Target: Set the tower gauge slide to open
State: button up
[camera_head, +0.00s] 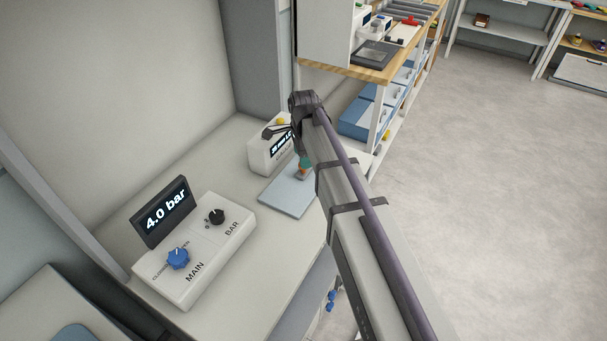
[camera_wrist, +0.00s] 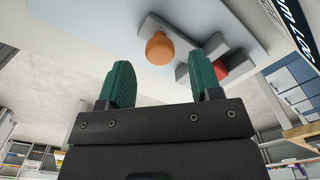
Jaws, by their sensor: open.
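The tower gauge appears to be the small white box (camera_head: 268,152) with a dark lit display and a yellow knob on top, behind a pale plate (camera_head: 284,196). In the wrist view, an orange rounded knob (camera_wrist: 160,48) sits on a grey piece, beside grey blocks with a red part (camera_wrist: 221,69). I cannot tell for certain which part is the slide or how it is set. My gripper (camera_wrist: 160,82) is open, its two teal fingers apart with the orange knob showing beyond the gap between them. In the head view my arm partly hides the gripper (camera_head: 304,162).
A white control box (camera_head: 205,245) with a blue knob, a black knob and a 4.0 bar display stands on the bench at front left. A wood-topped shelf with blue bins (camera_head: 368,116) stands behind my arm. The floor at right is clear.

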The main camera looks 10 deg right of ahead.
notch_tip(320, 180, down, 3)
jog(key=shift+r+b, duration=0.1)
jog(key=shift+b, duration=0.55)
jog(key=shift+r, duration=0.1)
grip_shut()
